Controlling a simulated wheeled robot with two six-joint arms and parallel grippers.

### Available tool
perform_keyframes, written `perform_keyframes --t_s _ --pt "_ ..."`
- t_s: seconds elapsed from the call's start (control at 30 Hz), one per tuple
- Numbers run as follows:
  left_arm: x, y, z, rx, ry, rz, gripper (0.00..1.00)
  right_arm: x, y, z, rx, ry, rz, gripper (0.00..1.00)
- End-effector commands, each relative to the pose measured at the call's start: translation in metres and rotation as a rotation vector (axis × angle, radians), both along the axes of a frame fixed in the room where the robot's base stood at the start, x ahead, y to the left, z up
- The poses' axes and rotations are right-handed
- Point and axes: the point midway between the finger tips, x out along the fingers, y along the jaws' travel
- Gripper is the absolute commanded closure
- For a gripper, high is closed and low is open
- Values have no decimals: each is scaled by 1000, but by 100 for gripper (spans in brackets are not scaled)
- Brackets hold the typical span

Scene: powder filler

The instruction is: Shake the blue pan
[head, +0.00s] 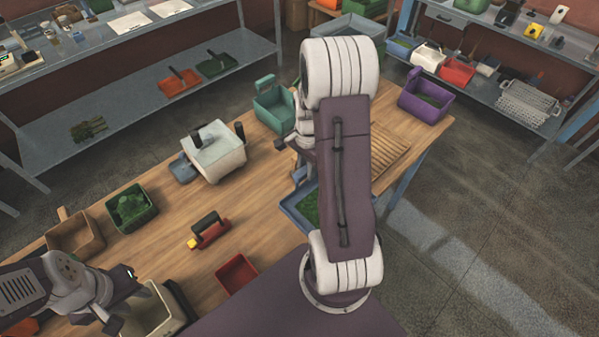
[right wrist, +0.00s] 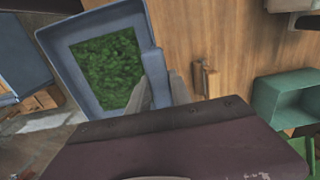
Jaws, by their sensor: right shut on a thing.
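The blue pan (right wrist: 62,73) holds green granular stuff (right wrist: 105,65) and fills the upper left of the right wrist view. My right gripper (right wrist: 160,92) is shut on its right edge, one finger on each side. In the head view the pan (head: 291,207) shows only partly, low beside my right arm, which hides the rest and the right gripper. My left gripper (head: 129,304) is at the lower left in the head view, its fingers apart and empty, near a cream bin (head: 172,327).
On the wooden table (head: 165,235) are a red-handled tool (head: 209,231), a red tray (head: 236,275), a green bin (head: 132,207), a wooden box (head: 76,235) and a white device (head: 215,155). A teal bin (head: 274,105) and purple bin (head: 426,98) stand further back.

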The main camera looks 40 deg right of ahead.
Motion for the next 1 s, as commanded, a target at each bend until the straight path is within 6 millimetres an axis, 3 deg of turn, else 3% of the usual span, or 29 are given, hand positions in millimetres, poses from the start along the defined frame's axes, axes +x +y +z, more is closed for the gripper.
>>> perform_keyframes --t_s 0.6,0.9,1.0 --pt "0 0 66 0 0 0 64 0 0 71 0 0 0 100" --pt "0 0 65 0 0 0 64 0 1 70 0 0 0 100" --pt "0 0 64 0 0 0 64 1 19 70 0 0 6 100"
